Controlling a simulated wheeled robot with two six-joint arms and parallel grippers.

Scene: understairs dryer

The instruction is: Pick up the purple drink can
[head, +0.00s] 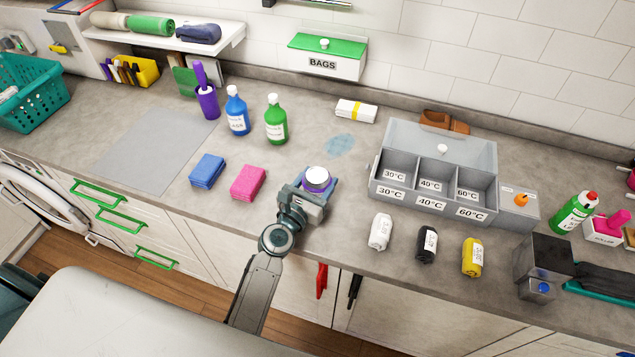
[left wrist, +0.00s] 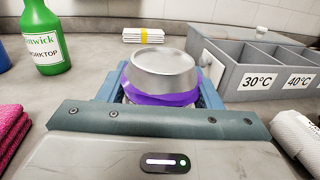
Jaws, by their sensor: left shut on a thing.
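The purple drink can (head: 317,179) has a silver top and stands upright between the fingers of my left gripper (head: 312,188). In the left wrist view the can (left wrist: 160,75) shows its silver lid and a purple band, with a blue-grey finger on either side. The gripper is shut on the can. The can's lower part is hidden by the gripper, so I cannot tell whether it touches the worktop. My right gripper is not in view.
A pink cloth stack (head: 248,182) and a blue one (head: 207,170) lie left of the can. A grey sorting box (head: 385,190) with temperature labels stands to the right. White (head: 380,232), black (head: 427,244) and yellow (head: 472,256) rolled items lie near the front edge.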

